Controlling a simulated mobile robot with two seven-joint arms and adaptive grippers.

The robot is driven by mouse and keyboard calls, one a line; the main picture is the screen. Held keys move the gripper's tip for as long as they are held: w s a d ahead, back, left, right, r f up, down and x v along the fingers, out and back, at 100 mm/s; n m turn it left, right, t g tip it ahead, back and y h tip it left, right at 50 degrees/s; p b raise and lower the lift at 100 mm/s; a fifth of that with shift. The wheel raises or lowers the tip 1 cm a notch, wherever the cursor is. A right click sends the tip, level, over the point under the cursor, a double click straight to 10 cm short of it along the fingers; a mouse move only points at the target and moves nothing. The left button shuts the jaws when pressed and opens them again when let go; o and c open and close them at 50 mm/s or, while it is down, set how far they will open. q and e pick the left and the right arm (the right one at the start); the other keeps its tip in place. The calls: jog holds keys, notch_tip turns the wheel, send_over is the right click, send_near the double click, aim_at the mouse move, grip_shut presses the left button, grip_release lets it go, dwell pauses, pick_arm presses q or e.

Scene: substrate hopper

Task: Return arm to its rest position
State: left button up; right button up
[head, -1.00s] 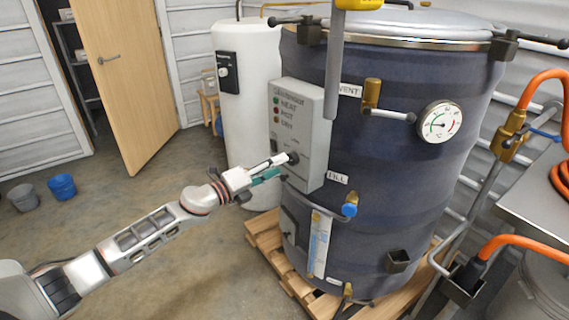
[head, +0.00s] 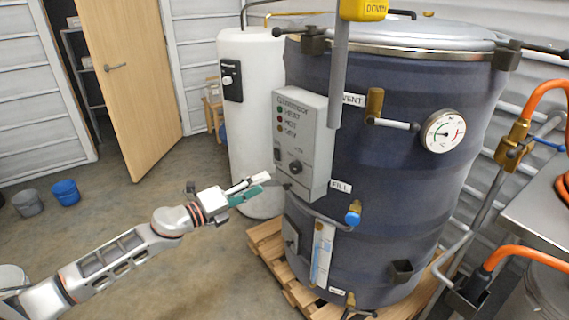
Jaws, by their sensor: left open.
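My left arm comes in from the lower left. Its gripper (head: 262,184) is open and empty, just left of the grey control box (head: 307,160) and apart from its knob. The box is fixed to the front of the large dark blue vessel (head: 410,200). The black knob (head: 295,167) on the box's front now shows fully, with indicator lamps above it. My right gripper does not show.
The vessel stands on a wooden pallet (head: 268,245). A white tank (head: 252,130) is behind it. A wooden door (head: 125,90) stands open at the left, near grey (head: 28,204) and blue (head: 65,191) buckets. Orange hoses and a metal table (head: 540,215) are at right.

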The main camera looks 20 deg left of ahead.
pick_arm(q)
jog(key=s+d+f+n+g+y+p, duration=0.1)
jog(key=s+d+f+n+g+y, duration=0.1)
jog(key=s+f+n, duration=1)
jog(key=s+d+f+n+g+y+p, duration=0.1)
jog(key=s+d+f+n+y, duration=0.4)
jog(key=s+f+n, duration=0.8)
jog(key=s+d+f+g, duration=0.1)
jog(key=s+d+f, duration=0.1)
jog(key=s, duration=0.6)
jog(key=shift+s+f+n+g+p, duration=0.3)
jog(key=shift+f+g+p, duration=0.1)
jog(key=shift+f, duration=0.15)
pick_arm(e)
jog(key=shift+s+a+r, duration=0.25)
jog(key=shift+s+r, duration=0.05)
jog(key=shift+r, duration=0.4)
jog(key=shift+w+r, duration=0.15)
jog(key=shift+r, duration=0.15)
pick_arm(q)
jog(key=shift+w, duration=0.1)
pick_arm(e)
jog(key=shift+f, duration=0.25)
